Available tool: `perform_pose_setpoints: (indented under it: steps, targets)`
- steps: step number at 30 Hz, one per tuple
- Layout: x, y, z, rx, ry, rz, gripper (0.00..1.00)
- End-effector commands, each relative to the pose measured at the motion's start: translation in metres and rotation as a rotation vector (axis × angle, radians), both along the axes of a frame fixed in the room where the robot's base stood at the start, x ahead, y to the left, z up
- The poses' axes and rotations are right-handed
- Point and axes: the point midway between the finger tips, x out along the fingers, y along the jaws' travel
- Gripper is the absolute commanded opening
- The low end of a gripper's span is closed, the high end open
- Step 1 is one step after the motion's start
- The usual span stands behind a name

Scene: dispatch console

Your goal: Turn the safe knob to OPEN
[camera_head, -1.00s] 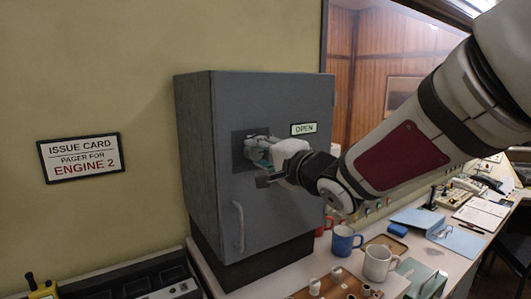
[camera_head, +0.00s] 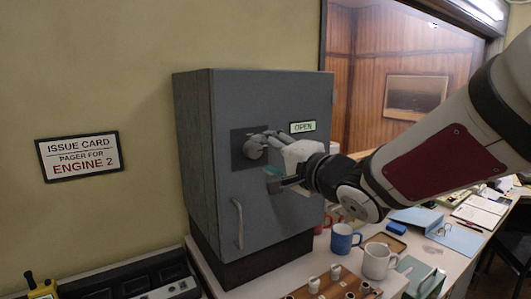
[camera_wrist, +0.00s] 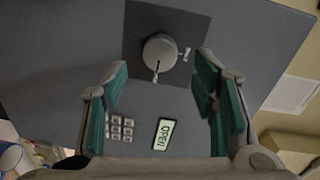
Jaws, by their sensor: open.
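The grey safe (camera_head: 275,200) stands upright with its door facing me. My gripper (camera_head: 268,152) is open, to the right of the knob in the head view. In the wrist view its green-padded fingers (camera_wrist: 162,78) are spread wide with the knob beyond them, apart from it.
The safe has a vertical door handle (camera_head: 239,224) at lower left. A small keypad (camera_wrist: 120,127) shows in the wrist view. Below my arm, a blue mug (camera_head: 344,239), a white mug (camera_head: 378,261) and folders crowd the desk.

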Motion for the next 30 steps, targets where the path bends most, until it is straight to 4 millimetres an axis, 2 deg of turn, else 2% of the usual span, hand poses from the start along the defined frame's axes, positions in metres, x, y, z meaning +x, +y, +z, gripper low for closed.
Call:
perform_pose_setpoints:
  steps: [6, 12, 18, 28, 30]
  targets:
    - [-0.037, -0.026, 0.004, 0.0, -0.003, -0.003, 0.53]
    - [-0.059, -0.041, 0.005, 0.001, -0.001, -0.002, 0.53]
    - [-0.067, -0.046, 0.005, 0.0, 0.0, -0.001, 0.53]
    - [-0.067, -0.046, 0.005, 0.001, 0.0, -0.001, 0.53]
    - [-0.066, -0.052, 0.005, -0.033, -0.008, -0.028, 0.53]
